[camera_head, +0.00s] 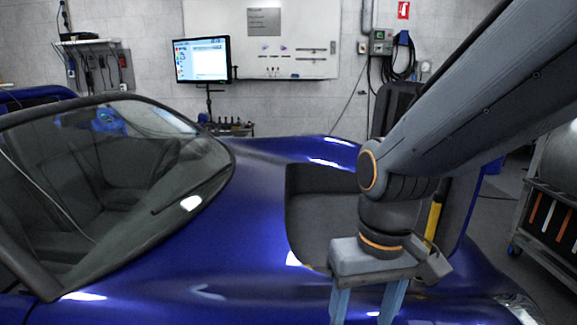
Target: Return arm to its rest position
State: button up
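My gripper (366,304) hangs down at the lower middle right of the head view. Its two blue-grey fingers point downward and stand apart, with the blue car's body behind them. No object shows between the visible parts of the fingers; their tips are cut off by the bottom edge. My arm reaches in from the upper right and bends down at the wrist, over the front of the blue car (250,265).
The car's windshield (130,185) is at the left. A dark open recess (320,215) in the bodywork lies beside my wrist. A monitor (201,60) on a stand and a whiteboard (290,40) are at the back wall. A wheeled cart (548,215) stands at the right.

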jog(key=d+r+m+p, duration=0.2)
jog(key=d+r+p, duration=0.5)
jog(key=p, duration=0.6)
jog(key=shift+d+h, duration=0.3)
jog(key=shift+d, duration=0.1)
jog(key=shift+s+r, duration=0.1)
